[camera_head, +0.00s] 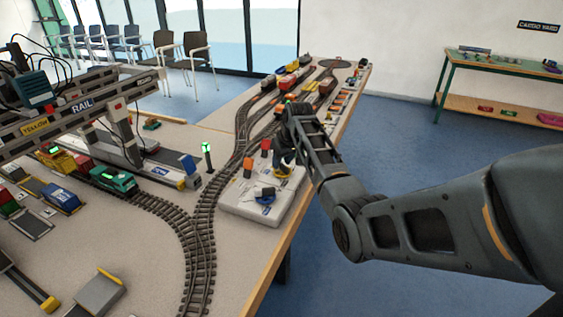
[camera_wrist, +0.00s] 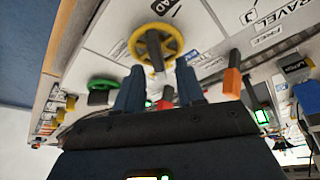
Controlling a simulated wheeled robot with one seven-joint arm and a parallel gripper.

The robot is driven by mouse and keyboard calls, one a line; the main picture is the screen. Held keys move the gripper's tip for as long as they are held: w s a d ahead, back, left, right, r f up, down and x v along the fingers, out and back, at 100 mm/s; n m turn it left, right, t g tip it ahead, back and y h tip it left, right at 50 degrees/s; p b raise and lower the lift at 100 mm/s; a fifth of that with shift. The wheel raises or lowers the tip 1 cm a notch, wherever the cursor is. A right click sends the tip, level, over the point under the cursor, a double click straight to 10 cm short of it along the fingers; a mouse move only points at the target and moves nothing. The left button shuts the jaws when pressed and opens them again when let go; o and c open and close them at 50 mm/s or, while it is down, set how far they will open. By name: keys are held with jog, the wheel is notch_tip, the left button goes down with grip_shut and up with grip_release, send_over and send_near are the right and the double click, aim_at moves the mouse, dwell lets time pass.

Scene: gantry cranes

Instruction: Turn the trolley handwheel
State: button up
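A pale control console (camera_head: 240,208) sits near the table's right edge. In the wrist view, a yellow spoked handwheel (camera_wrist: 171,40) with a dark upright grip lies just beyond my gripper (camera_wrist: 158,68). My gripper's two fingers are apart, with the grip in line with the gap; contact is unclear. A green handwheel (camera_wrist: 101,84) is to the left. In the head view, my gripper (camera_head: 284,158) is low over the console's far part and partly hides the yellow wheel. I cannot read a trolley label on any wheel.
An orange lever (camera_wrist: 232,83) and a red lever (camera_wrist: 165,104) stand close to my fingers. Model rail track (camera_head: 203,235) runs left of the console. A model gantry crane (camera_head: 75,112) stands at the left. The floor (camera_head: 400,135) right of the table is clear.

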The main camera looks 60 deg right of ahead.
jog(key=shift+w+d+f, duration=0.15)
jog(key=shift+w+f, duration=0.05)
jog(key=shift+f, duration=0.3)
grip_shut()
